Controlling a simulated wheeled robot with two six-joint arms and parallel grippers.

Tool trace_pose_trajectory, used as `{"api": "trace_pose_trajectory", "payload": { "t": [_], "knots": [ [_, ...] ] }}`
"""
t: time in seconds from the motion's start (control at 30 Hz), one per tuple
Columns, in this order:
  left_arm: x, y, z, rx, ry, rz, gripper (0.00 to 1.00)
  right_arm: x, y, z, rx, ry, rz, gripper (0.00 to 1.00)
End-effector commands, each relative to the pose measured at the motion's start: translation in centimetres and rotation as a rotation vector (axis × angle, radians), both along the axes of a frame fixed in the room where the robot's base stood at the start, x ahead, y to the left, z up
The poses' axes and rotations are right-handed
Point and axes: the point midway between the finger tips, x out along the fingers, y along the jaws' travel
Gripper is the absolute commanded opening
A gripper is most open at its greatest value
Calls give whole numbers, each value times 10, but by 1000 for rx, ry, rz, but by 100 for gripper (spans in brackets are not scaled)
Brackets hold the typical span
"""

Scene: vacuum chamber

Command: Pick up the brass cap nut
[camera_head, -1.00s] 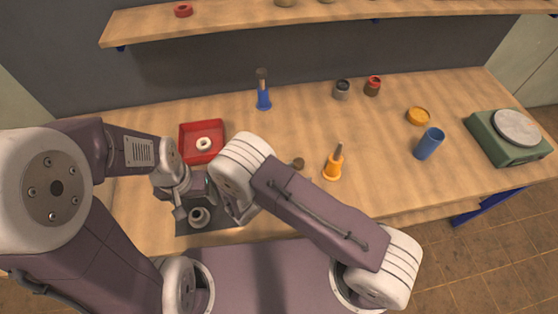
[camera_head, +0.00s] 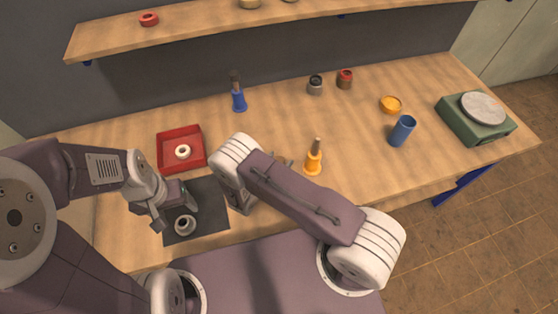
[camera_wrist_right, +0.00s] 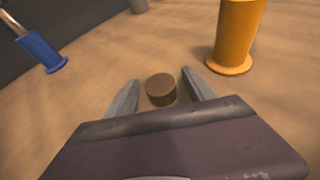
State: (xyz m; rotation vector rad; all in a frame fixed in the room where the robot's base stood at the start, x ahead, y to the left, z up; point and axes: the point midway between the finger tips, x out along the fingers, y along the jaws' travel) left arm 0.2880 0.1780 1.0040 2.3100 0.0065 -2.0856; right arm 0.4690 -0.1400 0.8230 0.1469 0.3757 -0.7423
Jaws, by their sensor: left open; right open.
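A short round brown-brass piece, which looks like the brass cap nut (camera_wrist_right: 160,88), stands on the wooden bench in the right wrist view. My right gripper (camera_wrist_right: 159,88) is open, with one finger on each side of it and visible gaps. In the head view my right forearm hides most of that spot, and the nut cannot be made out clearly. My left gripper (camera_head: 174,214) is open over the left part of the dark mat (camera_head: 210,205), close to a grey ring-shaped part (camera_head: 185,225).
A red tray (camera_head: 162,158) holds a white ring (camera_head: 183,151). An orange bottle-like item (camera_head: 313,160) stands just right of my right gripper; a blue one (camera_head: 238,98) stands farther back. A blue cup (camera_head: 402,131) and green scale (camera_head: 470,122) are at right.

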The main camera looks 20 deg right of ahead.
Motion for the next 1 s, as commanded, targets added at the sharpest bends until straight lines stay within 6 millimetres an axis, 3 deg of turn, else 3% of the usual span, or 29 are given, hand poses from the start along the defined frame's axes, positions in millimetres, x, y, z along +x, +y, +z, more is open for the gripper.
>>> {"api": "trace_pose_trajectory", "payload": {
  "t": [0.17, 0.27, 0.4, 0.77, 0.97, 1.0],
  "knots": [
    [0, 0, 0, 0, 0, 0, 68, 1, 0, -1, 0, 0, 0, 62],
    [0, 0, 0, 0, 0, 0, 68, 1, 0, 0, 0, 0, 0, 40],
    [0, 0, 0, 0, 0, 0, 68, 0, 0, 0, 0, 0, 0, 1],
    [0, 0, -1, 0, 0, 0, 68, 1, 0, 7, 2, -2, 0, 0],
    [0, 0, -3, 0, 0, 0, 68, 1, 1, 43, 4, -5, 1, 0],
    [0, 0, -3, 0, 0, 0, 68, -8, -3, 47, -1, 2, 2, 0]
  ]
}}
